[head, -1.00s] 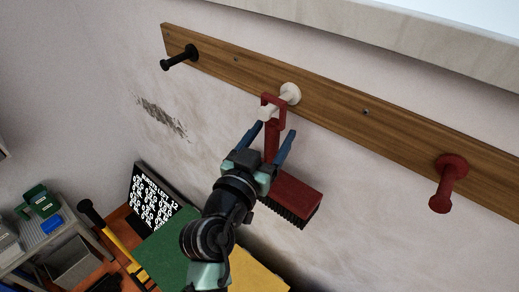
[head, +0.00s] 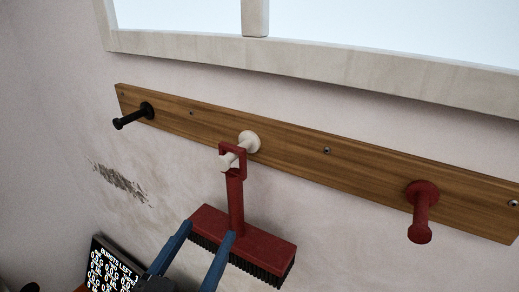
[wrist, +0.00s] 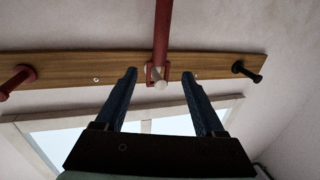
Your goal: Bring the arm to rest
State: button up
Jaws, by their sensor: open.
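My gripper (head: 204,240) is low in the head view, with its two blue fingers apart and nothing between them. In the wrist view my gripper (wrist: 158,78) also stands open. A red brush (head: 243,232) with dark bristles hangs by its square loop from the white peg (head: 248,143) on the wooden rail. The wrist view shows the brush's red handle (wrist: 162,30) and the white peg's tip (wrist: 160,85) beyond the fingers. In the head view the fingertips overlap the brush head; I cannot tell whether they touch it.
The wooden rail (head: 300,154) on the wall also has a black peg (head: 134,115) at left and a red peg (head: 422,210) at right, both empty. A window frame (head: 320,66) is above. A dark board with white writing (head: 110,266) stands at lower left.

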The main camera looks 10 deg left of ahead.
jog(key=w+d+r+t+y, duration=0.1)
jog(key=w+d+r+t, duration=0.15)
jog(key=r, duration=0.75)
jog(key=w+d+r+t, duration=0.15)
jog(key=d+r, duration=0.25)
jog(key=r, duration=0.6)
jog(key=s+d+r+t, duration=0.2)
jog(key=s+d+r, duration=0.1)
jog(key=r, duration=0.4)
jog(key=s+d+r+n+t+y, duration=0.1)
jog(key=s+d+r+t, duration=0.2)
jog(key=r, duration=0.4)
jog(key=shift+s+r+t, duration=0.15)
jog(key=shift+s+t, duration=0.15)
jog(key=shift+s, duration=0.35)
jog(key=shift+a, duration=0.1)
jog(key=shift+c, duration=0.2)
